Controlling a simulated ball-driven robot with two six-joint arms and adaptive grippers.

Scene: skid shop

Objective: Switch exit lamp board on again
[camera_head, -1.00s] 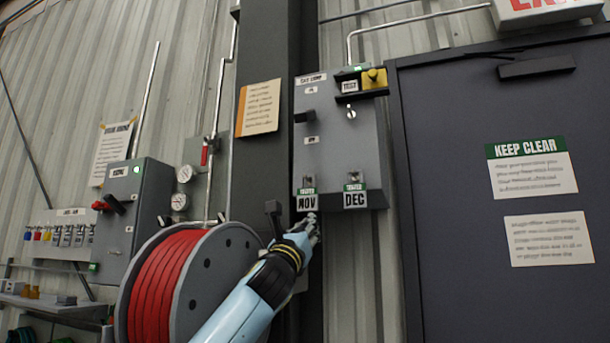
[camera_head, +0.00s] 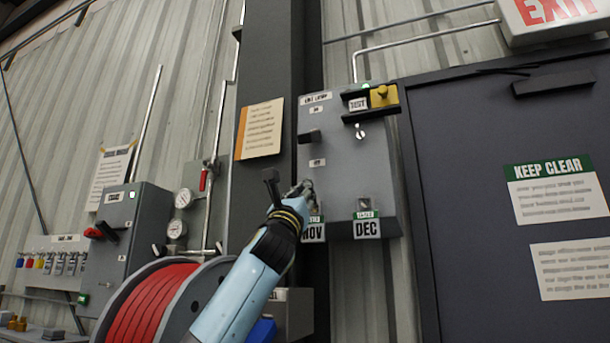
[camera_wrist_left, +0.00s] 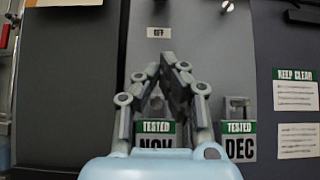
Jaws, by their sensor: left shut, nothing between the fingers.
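The exit lamp board (camera_head: 345,185) is a grey box on the wall beside the dark column. Its dark handle (camera_head: 309,136) sticks out at the upper left, between a small upper label and a lower one; the lower label (camera_wrist_left: 158,32) reads OFF in the left wrist view. My left gripper (camera_head: 304,188) is shut and empty, in front of the board's lower left, below the handle and apart from it. Its closed fingertips (camera_wrist_left: 172,62) show below the OFF label in the wrist view. The gripper partly covers the NOV tag (camera_head: 313,233). My right gripper is out of view.
A red hose reel (camera_head: 150,305) stands lower left. A dark door (camera_head: 460,220) is at right.

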